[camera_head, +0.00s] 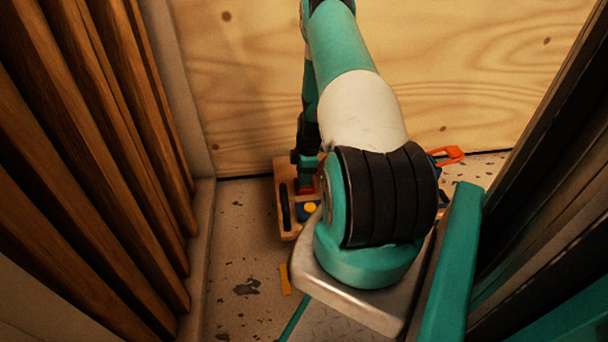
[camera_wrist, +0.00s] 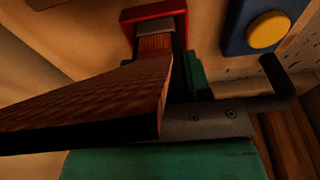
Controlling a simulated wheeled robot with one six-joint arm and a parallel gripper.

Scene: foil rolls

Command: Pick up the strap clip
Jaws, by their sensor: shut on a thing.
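The strap clip seems to be the red frame (camera_wrist: 126,24) at the top of the wrist view, with a grey metal piece inside it. A ribbed reddish-brown band (camera_wrist: 110,95) runs from it towards the camera and hides much of the middle. My gripper (camera_head: 306,174) is low over the wooden board, at a small red part (camera_head: 306,189) in the head view. In the wrist view my gripper (camera_wrist: 168,60) is shut at the red clip. The exact contact is hidden behind the band.
The wooden board (camera_head: 281,178) lies on the speckled floor, bearing a black handle (camera_head: 285,206) and a blue block with a yellow button (camera_head: 309,208). An orange item (camera_head: 447,155) lies to the right. Wooden slats stand left, a plywood wall behind, dark panels right. Floor at front left is mostly clear.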

